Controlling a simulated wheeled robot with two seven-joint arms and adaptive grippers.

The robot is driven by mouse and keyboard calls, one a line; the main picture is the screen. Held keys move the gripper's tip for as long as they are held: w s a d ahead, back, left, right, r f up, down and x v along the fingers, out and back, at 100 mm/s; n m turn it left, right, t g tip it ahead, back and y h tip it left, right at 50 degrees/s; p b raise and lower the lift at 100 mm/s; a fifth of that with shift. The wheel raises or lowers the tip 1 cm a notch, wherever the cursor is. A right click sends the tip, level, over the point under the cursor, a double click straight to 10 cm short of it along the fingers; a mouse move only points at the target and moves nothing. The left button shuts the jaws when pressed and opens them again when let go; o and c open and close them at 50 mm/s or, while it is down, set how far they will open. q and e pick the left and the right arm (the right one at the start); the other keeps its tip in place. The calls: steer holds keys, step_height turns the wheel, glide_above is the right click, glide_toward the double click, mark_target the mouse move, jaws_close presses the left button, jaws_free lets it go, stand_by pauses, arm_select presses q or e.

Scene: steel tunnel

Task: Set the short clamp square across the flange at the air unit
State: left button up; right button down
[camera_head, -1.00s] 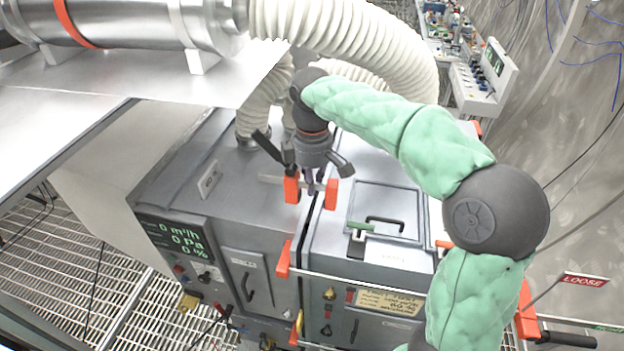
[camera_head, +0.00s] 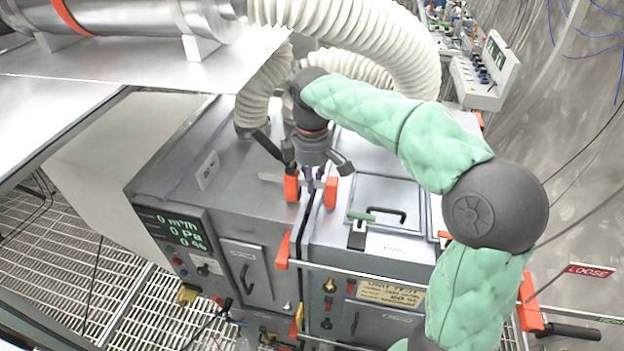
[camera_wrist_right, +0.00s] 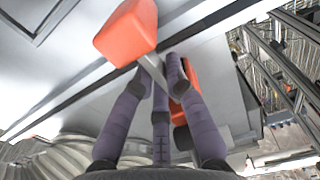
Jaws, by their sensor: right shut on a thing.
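The short clamp, a grey bar with two orange jaws (camera_head: 291,188), is in my right gripper (camera_head: 311,183). The gripper's fingers are shut on its bar. In the head view the jaws lie left and right of the flange (camera_head: 304,228), the seam between the two grey boxes of the air unit (camera_head: 232,165). In the wrist view the purple fingers (camera_wrist_right: 163,75) meet at the bar, between the near orange jaw (camera_wrist_right: 127,32) and the partly hidden far one (camera_wrist_right: 186,92). Whether the jaws touch the flange is unclear. My left gripper is out of view.
A pale ribbed hose (camera_head: 350,35) arches behind my right arm. A green-topped lever (camera_head: 358,232) and a black-handled hatch (camera_head: 385,198) are right of the clamp. A long clamp bar (camera_head: 400,277) crosses the front. A steel shelf (camera_head: 150,75) overhangs the left.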

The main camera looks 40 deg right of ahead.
steer(key=shift+f+b, duration=0.3)
steer(key=shift+f, duration=0.1)
steer(key=c, duration=1.2)
jaws_free()
steer(key=shift+f, duration=0.2)
steer(key=shift+r, duration=0.15)
step_height(320, 180, up, 12)
